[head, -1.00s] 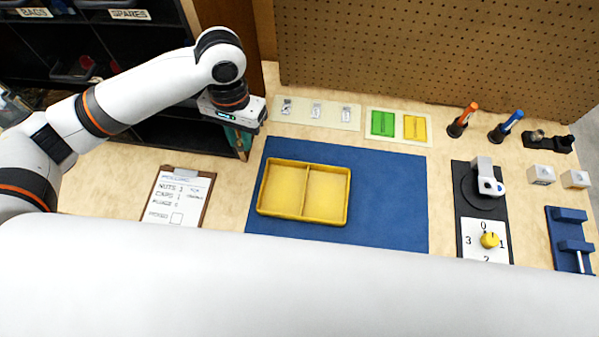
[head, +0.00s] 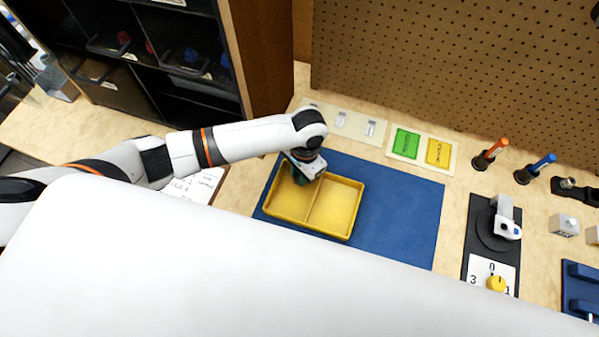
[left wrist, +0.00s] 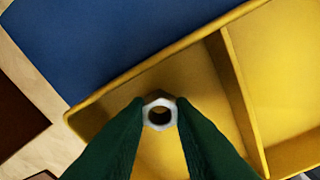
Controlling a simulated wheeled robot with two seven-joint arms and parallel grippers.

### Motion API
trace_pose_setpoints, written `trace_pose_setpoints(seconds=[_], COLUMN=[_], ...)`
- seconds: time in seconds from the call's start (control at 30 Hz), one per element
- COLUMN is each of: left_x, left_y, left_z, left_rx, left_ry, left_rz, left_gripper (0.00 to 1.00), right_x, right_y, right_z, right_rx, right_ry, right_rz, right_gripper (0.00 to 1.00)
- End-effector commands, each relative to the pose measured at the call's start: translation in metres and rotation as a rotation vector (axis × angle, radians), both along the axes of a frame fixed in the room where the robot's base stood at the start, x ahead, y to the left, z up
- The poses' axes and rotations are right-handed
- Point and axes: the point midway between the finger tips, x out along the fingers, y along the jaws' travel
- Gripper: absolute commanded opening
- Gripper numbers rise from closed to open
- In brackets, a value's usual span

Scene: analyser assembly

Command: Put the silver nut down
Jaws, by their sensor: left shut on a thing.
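The silver nut (left wrist: 160,113) shows in the left wrist view, held between the two dark green fingers of my left gripper (left wrist: 158,118). The gripper is shut on it. In the head view my left gripper (head: 299,178) is over the left compartment of the yellow two-compartment tray (head: 310,229); the nut is hidden there. In the left wrist view the floor of a tray compartment lies below the nut, beside the divider (left wrist: 240,100). How high the nut is above the floor I cannot tell. My right gripper is not in view.
The tray stands on a blue mat (head: 400,215). A clipboard (head: 195,187) lies left of it, partly covered by my arm. Green (head: 406,143) and yellow (head: 438,152) pads lie behind the mat. A dial panel (head: 492,275) and a black fixture (head: 495,225) stand to the right.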

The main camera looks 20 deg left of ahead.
Motion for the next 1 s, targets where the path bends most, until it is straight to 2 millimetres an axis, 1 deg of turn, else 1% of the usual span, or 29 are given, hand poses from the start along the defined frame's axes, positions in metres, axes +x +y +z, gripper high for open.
trace_pose_setpoints(seconds=[0.07, 0.4, 0.43, 0.53, 0.83, 0.93, 1.0], left_x=[0.0, 0.0, 0.0, 0.0, 0.001, 0.001, 0.003], left_y=[0.0, 0.0, 0.0, 0.0, 0.0, 0.0, -0.001], left_z=[-0.003, -0.007, -0.006, -0.006, -0.005, 0.002, 0.011], left_rx=[-0.001, -0.001, -0.001, -0.001, -0.001, -0.002, -0.002], left_ry=[-0.001, 0.001, -0.001, -0.001, -0.001, -0.003, -0.003], left_rz=[0.0, 0.0, 0.0, 0.0, 0.0, 0.0, -0.001], left_gripper=[0.0, 0.0, 0.27, 0.43, 0.44, 0.44, 0.44], right_x=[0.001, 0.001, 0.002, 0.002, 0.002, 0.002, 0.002], right_y=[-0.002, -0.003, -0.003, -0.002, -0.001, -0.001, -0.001], right_z=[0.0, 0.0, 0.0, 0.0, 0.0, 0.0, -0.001], right_rx=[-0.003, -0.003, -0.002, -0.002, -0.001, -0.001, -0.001], right_ry=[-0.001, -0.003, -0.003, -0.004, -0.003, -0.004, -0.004], right_rz=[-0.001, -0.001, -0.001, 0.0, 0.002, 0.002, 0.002], right_gripper=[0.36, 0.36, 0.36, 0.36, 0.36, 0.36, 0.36])
